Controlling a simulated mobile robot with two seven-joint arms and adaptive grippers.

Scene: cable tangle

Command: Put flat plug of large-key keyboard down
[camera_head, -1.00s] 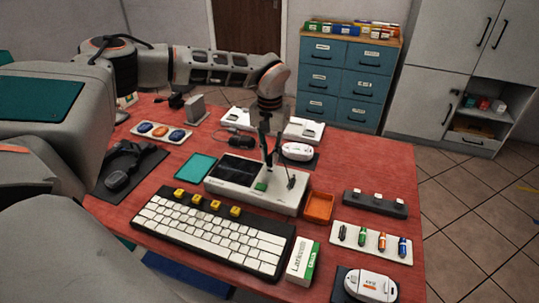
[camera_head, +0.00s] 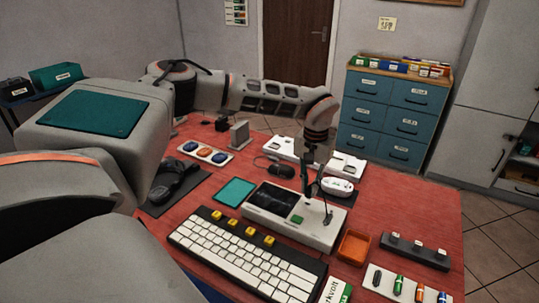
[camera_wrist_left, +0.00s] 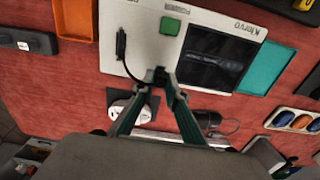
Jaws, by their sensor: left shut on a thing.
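The large-key keyboard (camera_head: 248,258), with pale keys and several yellow ones, lies at the front of the red table. My left gripper (camera_head: 308,192) is over the back edge of a grey device (camera_head: 270,225) with a dark screen and green button. In the left wrist view its fingers (camera_wrist_left: 158,82) close on a small black plug (camera_wrist_left: 159,75), mostly hidden between the tips. I cannot tell whether the plug touches the device. My right gripper is not in view.
An orange tray (camera_head: 354,247) stands right of the device and a teal pad (camera_head: 235,191) lies to its left. A white controller (camera_head: 338,187) is close behind the gripper. Bare red table shows at the right back.

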